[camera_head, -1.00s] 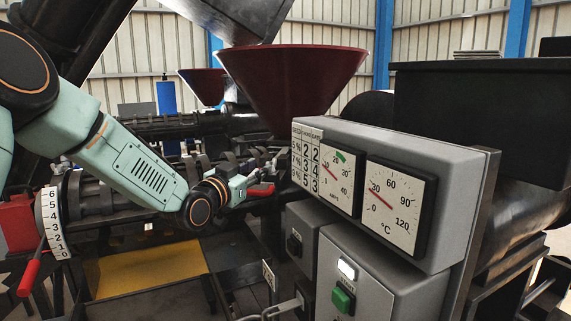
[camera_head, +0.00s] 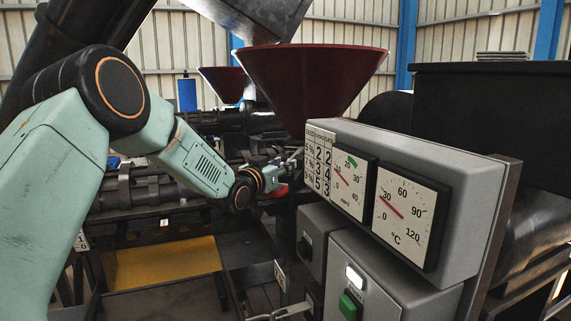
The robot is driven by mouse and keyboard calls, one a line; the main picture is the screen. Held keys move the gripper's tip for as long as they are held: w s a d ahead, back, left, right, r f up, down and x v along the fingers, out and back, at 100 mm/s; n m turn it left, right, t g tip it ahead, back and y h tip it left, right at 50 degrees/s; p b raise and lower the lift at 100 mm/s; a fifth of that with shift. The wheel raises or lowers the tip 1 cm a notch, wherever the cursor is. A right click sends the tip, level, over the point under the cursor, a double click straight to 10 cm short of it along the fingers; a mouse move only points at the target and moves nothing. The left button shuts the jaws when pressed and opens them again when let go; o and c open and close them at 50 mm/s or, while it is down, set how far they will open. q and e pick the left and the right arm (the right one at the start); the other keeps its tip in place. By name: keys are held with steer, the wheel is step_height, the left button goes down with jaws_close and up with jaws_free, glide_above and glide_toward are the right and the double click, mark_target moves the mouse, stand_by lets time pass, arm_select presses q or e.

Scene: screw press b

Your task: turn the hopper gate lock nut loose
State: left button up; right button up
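The large dark red hopper (camera_head: 312,75) stands beyond the gauge box, in the upper middle of the head view. My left gripper (camera_head: 290,166) is small and far off below the hopper, close to the left edge of the gauge box. Its fingers blend into the dark machine parts, so I cannot tell whether they are open or shut. A red handle (camera_head: 281,190) shows partly just below the gripper. I cannot make out the gate lock nut; it is hidden or too small. My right gripper is not in view.
The grey gauge box (camera_head: 470,190) with two dials stands close at the right. A second, smaller red hopper (camera_head: 222,82) is farther back. A yellow plate (camera_head: 165,263) lies low at the left.

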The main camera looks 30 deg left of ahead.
arm_select(q)
steer(key=shift+w, duration=0.3)
steer(key=shift+d+r, duration=0.25)
steer(key=shift+w+f, duration=0.1)
steer(key=shift+w, duration=0.1)
steer(key=shift+a+f, duration=0.1)
steer(key=c, duration=0.3)
jaws_close()
